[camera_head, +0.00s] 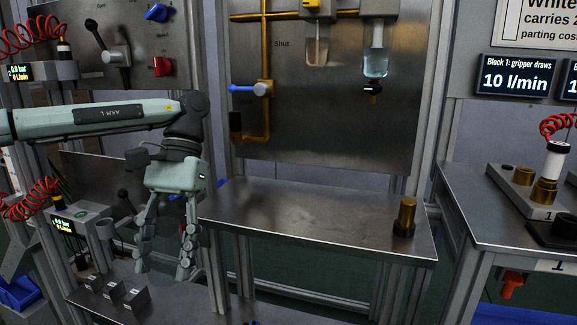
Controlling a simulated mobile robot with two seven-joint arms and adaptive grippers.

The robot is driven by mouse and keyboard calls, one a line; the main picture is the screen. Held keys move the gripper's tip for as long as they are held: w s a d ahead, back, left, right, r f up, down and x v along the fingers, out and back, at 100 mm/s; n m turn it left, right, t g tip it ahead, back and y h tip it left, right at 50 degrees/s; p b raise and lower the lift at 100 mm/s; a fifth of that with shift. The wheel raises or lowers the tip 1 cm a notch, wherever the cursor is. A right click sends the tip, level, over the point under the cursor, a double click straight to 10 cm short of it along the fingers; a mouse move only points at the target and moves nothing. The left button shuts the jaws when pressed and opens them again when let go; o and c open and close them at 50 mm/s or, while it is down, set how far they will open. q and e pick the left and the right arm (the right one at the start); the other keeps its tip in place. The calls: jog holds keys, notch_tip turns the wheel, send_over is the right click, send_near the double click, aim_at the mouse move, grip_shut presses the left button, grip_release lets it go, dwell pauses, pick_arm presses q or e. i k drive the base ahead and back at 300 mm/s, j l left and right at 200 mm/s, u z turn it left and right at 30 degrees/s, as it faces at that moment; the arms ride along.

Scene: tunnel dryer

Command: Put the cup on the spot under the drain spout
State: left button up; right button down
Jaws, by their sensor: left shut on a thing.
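My left gripper (165,262) hangs fingers down at the left, in front of the steel table's left end. It is shut on what looks like a clear, see-through cup (163,256); the cup's outline is faint between the fingers. The drain spout (373,98) is the small dark fitting under a clear bowl (376,65) on the back panel, up and to the right of the gripper. I cannot make out a marked spot on the steel table (300,212) below it. My right gripper is not in view.
A brass cylinder on a dark base (405,215) stands near the table's right end; most of the tabletop is bare. A blue-handled valve (262,89) sticks out of the panel. Small dark blocks (112,290) stand on a lower shelf left of the gripper.

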aim_at(363, 200)
jog(key=k+z, duration=0.1)
jog(key=z, duration=0.8)
jog(key=k+z, duration=0.15)
jog(key=z, duration=0.3)
jog(key=l+z, duration=0.1)
jog(key=z, duration=0.35)
jog(key=l+z, duration=0.1)
jog(key=z, duration=0.9)
jog(key=l+z, duration=0.15)
jog(key=z, duration=0.35)
jog(key=l+z, duration=0.15)
jog(key=z, duration=0.25)
jog(key=l+z, duration=0.1)
jog(key=z, duration=0.3)
jog(key=i+l+z, duration=0.1)
jog(key=z, duration=0.3)
jog(key=i+l+z, duration=0.1)
jog(key=l+z, duration=0.2)
jog(key=i+l+z, duration=0.15)
jog(key=l+z, duration=0.15)
jog(key=l, duration=0.05)
